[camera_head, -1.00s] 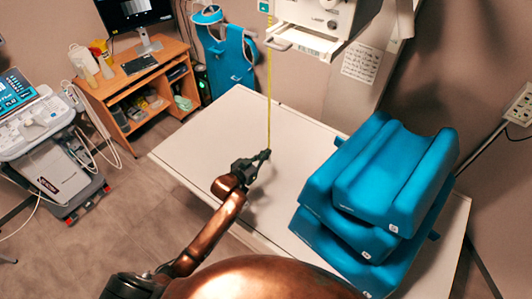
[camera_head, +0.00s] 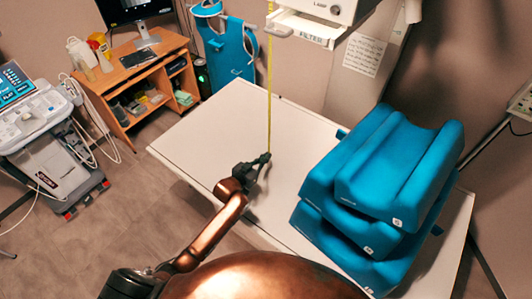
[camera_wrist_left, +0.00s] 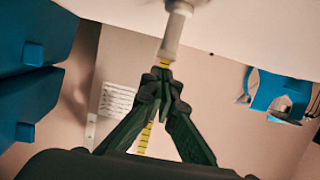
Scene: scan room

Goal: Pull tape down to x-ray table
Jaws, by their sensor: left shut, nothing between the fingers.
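The yellow tape (camera_head: 270,95) hangs straight down from the x-ray unit (camera_head: 318,18) to my left gripper (camera_head: 266,158) over the white x-ray table (camera_head: 215,125). The left gripper is shut, its fingertips at the tape's lower end. In the left wrist view the closed fingertips (camera_wrist_left: 163,78) meet in front of the yellow tape (camera_wrist_left: 145,138). A pale end piece (camera_wrist_left: 171,38) shows just beyond the tips, against the table (camera_wrist_left: 255,25). The fingers partly hide the tape. How far the end piece is from the tabletop is hard to tell. My right gripper is not in view.
Stacked blue cushions (camera_head: 385,185) cover the table's right part. The table's left part is clear. A wooden desk (camera_head: 140,75) and a wheeled machine (camera_head: 45,140) stand to the left. A blue apron (camera_head: 228,50) hangs behind.

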